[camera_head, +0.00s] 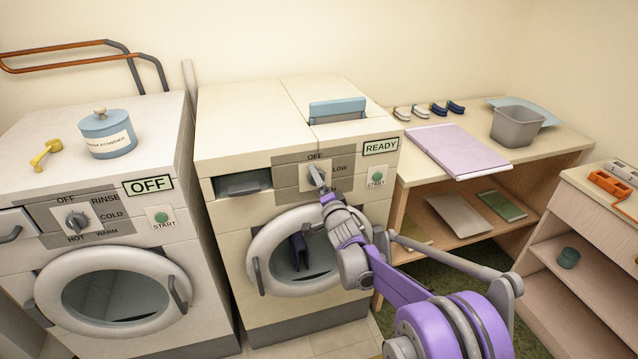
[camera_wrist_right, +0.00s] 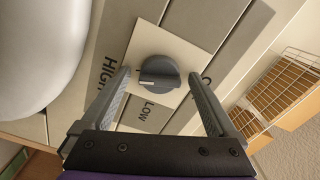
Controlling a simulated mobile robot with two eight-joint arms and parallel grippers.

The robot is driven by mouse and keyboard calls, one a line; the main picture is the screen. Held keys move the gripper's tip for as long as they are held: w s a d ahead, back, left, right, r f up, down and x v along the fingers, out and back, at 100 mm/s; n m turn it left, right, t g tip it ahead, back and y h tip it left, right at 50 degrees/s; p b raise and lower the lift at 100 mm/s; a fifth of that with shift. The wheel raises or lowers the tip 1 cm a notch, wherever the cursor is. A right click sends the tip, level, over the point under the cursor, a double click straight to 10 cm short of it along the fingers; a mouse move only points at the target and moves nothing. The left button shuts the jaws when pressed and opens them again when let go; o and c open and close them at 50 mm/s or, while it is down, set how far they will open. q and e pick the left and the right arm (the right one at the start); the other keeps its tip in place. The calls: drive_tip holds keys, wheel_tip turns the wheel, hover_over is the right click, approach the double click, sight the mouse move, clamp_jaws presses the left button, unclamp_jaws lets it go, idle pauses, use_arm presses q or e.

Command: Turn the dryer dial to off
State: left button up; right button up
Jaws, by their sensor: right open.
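The dryer (camera_head: 240,130) is the right machine, with a READY display (camera_head: 381,147) and OFF and LOW labels on its control panel. In the head view my right gripper (camera_head: 318,178) is at the dial and mostly hides it. The right wrist view shows the round dark grey dial (camera_wrist_right: 160,72) between the open fingers of my right gripper (camera_wrist_right: 160,75), with no clear contact. Its pale mark points left, toward HIGH; LOW is below, and a label at right is partly hidden by a finger. My left gripper is not in view.
A washer (camera_head: 45,185) with its own dial (camera_head: 77,221) and OFF display stands left. A green START button (camera_head: 377,177) sits right of the dryer dial. A wooden table (camera_head: 560,150) stands right.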

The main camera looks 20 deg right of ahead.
drive_tip(key=c, duration=1.4)
drive_tip(key=shift+o, duration=0.2)
